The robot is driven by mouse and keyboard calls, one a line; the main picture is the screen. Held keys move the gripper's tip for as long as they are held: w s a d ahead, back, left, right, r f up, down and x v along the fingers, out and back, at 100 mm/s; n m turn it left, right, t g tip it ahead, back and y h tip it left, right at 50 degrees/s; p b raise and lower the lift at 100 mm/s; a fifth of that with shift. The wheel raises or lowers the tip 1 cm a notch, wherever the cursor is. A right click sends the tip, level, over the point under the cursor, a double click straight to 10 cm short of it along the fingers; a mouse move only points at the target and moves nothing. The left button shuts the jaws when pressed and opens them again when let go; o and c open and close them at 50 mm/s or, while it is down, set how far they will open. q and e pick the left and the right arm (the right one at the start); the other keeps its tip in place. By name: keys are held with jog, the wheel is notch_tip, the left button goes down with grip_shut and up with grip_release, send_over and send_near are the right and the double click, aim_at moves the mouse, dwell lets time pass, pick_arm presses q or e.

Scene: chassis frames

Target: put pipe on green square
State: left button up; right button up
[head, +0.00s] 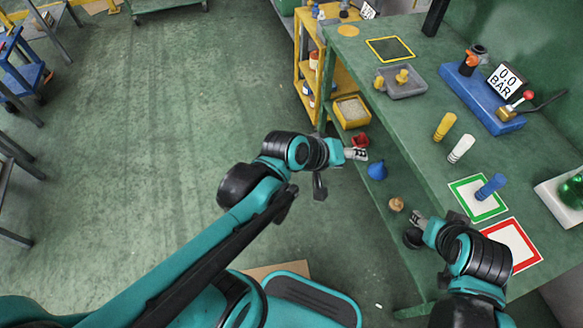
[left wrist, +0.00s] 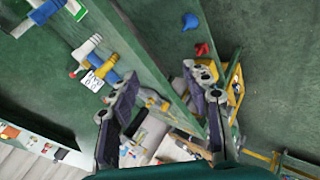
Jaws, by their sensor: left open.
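A blue pipe (head: 490,187) stands on the white mat with a green border, the green square (head: 459,187). The blue pipe also shows at the top left of the left wrist view (left wrist: 45,12). A white pipe (head: 461,149) and a yellow pipe (head: 445,126) stand apart on the bench behind it. My left gripper (head: 357,154) is left of the bench edge, away from the pipes; its two fingers are spread and empty in the left wrist view (left wrist: 165,88). My right gripper (head: 416,229) is near the bench's front edge, left of the red square; its fingers are unclear.
The red-bordered square (head: 513,241) lies beside the green one on the bench (head: 420,110). A blue base with a gauge (head: 480,97) and a grey tray (head: 402,84) stand farther back. A blue cone (head: 377,170) and yellow bin (head: 351,111) are lower down.

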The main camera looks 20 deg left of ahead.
pick_arm(q)
jog(key=s+a+f+m+y, duration=0.1)
jog(key=s+a+m+y, duration=0.4)
jog(key=a, duration=0.8)
jog(key=s, duration=0.3)
jog(key=shift+g, duration=0.3)
jog(key=shift+f, duration=0.1)
dwell(1.0)
